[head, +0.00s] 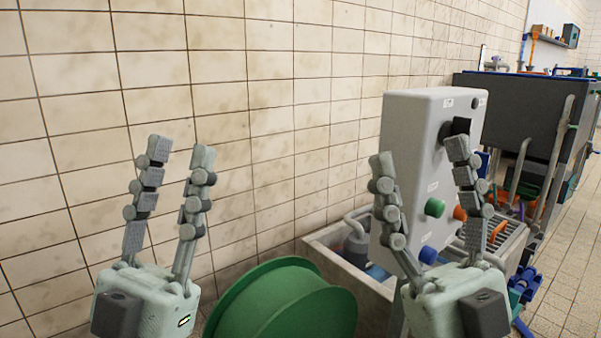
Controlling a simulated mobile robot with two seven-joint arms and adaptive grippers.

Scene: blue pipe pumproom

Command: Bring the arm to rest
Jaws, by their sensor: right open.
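My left gripper (181,150) is raised in front of the tiled wall at the left of the head view. Its two fingers stand apart with nothing between them. My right gripper (420,150) is raised in front of the grey control box. Its fingers are spread wide and hold nothing. Part of the box front shows between these fingers. Both grippers point upward. The upper parts of my arms are out of view.
A grey control box (412,115) with coloured buttons stands at centre right by a pale sink unit (325,238). A green round reel (285,305) is low between my grippers. A dark workbench (520,105) stands behind right. Tiled floor (570,270) is clear at far right.

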